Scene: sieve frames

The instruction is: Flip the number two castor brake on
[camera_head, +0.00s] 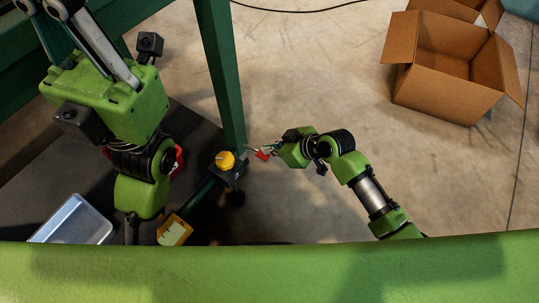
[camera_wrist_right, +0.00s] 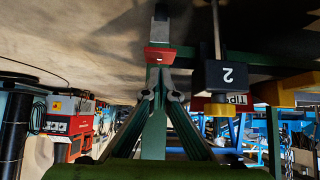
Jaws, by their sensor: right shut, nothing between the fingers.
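A red brake tab (camera_wrist_right: 160,55) sits at a dark castor (camera_wrist_right: 161,28) in the right wrist view, which shows the floor at the top. A red tab (camera_head: 263,155) also shows beside the green leg's foot in the head view. A black block marked with a white 2 (camera_wrist_right: 228,76) is just right of the tab in the wrist view. My right gripper (camera_head: 257,149) is shut and empty; its fingertips (camera_wrist_right: 160,90) are close to the tab, and I cannot tell if they touch. My left gripper (camera_head: 95,50) is at upper left, its fingertips outside the view.
A green frame leg (camera_head: 221,70) stands left of my right gripper. A yellow knob (camera_head: 225,160) on a dark bar is close by. A metal tray (camera_head: 75,221) is at lower left. An open cardboard box (camera_head: 440,95) stands at upper right. The floor between is clear.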

